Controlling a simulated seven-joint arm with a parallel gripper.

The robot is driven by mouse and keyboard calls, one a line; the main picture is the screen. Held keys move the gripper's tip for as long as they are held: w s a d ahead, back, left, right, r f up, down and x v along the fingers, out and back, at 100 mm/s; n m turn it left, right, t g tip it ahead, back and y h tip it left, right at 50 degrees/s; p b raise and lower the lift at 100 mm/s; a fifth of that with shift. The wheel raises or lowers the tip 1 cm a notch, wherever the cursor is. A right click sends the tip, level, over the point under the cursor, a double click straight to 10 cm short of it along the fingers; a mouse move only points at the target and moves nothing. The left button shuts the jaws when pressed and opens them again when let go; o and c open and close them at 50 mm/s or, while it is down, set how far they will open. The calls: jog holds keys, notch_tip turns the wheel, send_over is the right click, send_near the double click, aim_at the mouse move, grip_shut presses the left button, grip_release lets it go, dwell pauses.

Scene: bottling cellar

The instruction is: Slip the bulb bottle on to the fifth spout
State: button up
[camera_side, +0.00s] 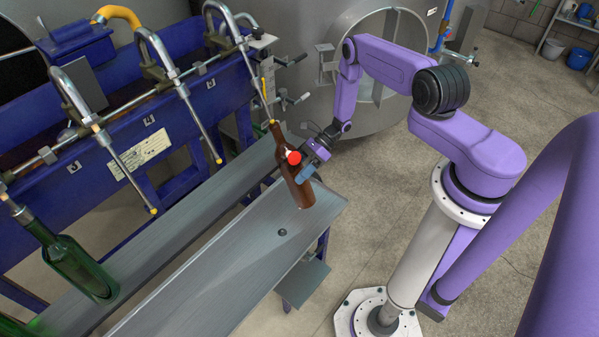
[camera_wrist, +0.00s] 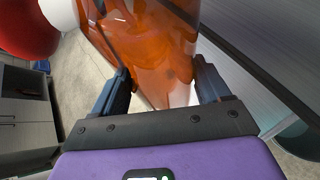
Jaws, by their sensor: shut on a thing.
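The amber bulb bottle (camera_side: 298,188) has a red ball on a white stem at its side (camera_side: 294,158). In the wrist view the bottle (camera_wrist: 160,50) fills the gap between the fingers, with the red ball (camera_wrist: 28,30) at upper left. My gripper (camera_side: 306,172) is shut on the bottle's body; it also shows in the wrist view (camera_wrist: 163,85). The bottle leans, neck to upper left. Its mouth appears at the yellow tip of the rightmost clearly visible spout (camera_side: 258,85); I cannot tell whether the tip is inside.
Two other spouts (camera_side: 195,125) (camera_side: 118,165) hang free at left. A green bottle (camera_side: 78,262) stands at the lower left under another spout. A long grey metal shelf (camera_side: 215,290) runs below, with a second strip (camera_side: 165,232) behind it. The blue filler frame (camera_side: 60,200) stands behind the spouts.

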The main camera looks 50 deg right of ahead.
jog(key=shift+w+r, duration=1.3)
jog(key=shift+r, duration=1.45)
jog(key=shift+w+r, duration=1.25)
jog(key=shift+r, duration=1.55)
jog(key=shift+w+r, duration=1.3)
jog(key=shift+r, duration=1.45)
jog(key=w+f+n+t, duration=0.1)
jog(key=w+f+t, duration=0.1)
jog(key=w+f, duration=0.2)
jog(key=shift+w+n, duration=0.4)
jog(key=shift+w, duration=0.4)
jog(key=shift+s+f, duration=0.15)
jog(key=shift+f, duration=0.75)
jog(key=o, duration=1.4)
